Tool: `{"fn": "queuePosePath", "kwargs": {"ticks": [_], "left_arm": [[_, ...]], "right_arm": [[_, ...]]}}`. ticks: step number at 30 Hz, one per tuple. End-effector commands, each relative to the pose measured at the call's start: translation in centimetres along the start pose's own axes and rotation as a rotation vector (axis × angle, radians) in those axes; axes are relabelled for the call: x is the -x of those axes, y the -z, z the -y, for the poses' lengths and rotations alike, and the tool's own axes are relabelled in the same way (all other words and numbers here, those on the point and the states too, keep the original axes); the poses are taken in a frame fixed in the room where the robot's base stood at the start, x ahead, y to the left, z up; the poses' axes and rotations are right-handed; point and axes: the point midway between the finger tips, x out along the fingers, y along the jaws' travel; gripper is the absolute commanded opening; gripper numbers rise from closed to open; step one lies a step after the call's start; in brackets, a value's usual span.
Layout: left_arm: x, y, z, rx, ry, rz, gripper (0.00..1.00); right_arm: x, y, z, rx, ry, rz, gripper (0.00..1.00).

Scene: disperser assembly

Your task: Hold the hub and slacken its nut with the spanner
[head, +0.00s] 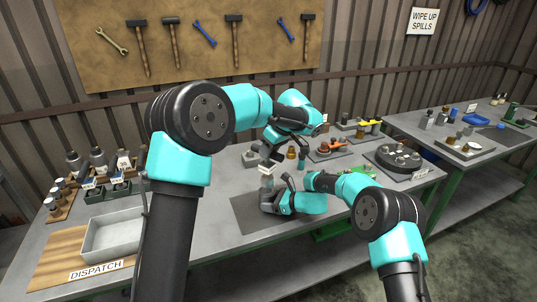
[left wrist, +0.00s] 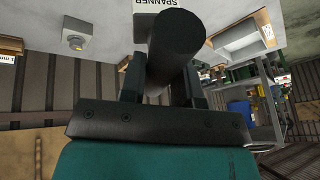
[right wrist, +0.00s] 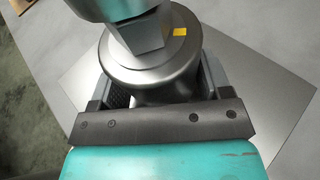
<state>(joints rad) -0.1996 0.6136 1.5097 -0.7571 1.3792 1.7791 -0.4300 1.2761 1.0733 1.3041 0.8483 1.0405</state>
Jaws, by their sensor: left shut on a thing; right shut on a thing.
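My right gripper (right wrist: 155,95) is shut on the grey metal hub (right wrist: 160,58), its fingers on either side of the hub's body. The hub stands upright over a dark grey mat, with a yellow mark on its flange. I cannot tell whether that piece belongs to the spanner. My left gripper (left wrist: 155,95) is shut on the spanner's thick dark handle (left wrist: 178,42). In the head view, my left gripper (head: 264,158) is just above the hub (head: 267,184); the spanner's working end is hidden.
The dark mat (head: 246,212) lies at the table's front. Fittings and a round dark tray (head: 399,158) stand to the right. An open grey tray (head: 112,236) and bottles (head: 98,160) are at the left. A tool board (head: 185,60) hangs behind.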

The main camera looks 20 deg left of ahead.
Motion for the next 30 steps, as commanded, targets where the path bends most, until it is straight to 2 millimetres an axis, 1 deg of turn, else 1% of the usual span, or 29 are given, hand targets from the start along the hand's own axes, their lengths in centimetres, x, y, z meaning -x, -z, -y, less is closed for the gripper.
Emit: {"fn": "queuePosePath", "kwargs": {"ticks": [13,23,24,30], "left_arm": [[1.8,0.8,0.4,0.001,-0.001,-0.001,0.00],[2.0,0.8,0.5,0.000,0.000,0.000,0.00],[2.0,0.9,0.5,0.000,0.000,0.000,0.00],[2.0,0.8,0.5,0.001,0.000,0.000,0.00]], "right_arm": [[0.0,0.0,0.0,0.000,0.000,0.000,0.32],[0.0,0.0,0.0,0.000,0.000,0.000,0.32],[0.0,0.0,0.0,0.000,0.000,0.000,0.74],[0.0,0.0,0.0,0.000,0.000,0.000,0.93]]}}
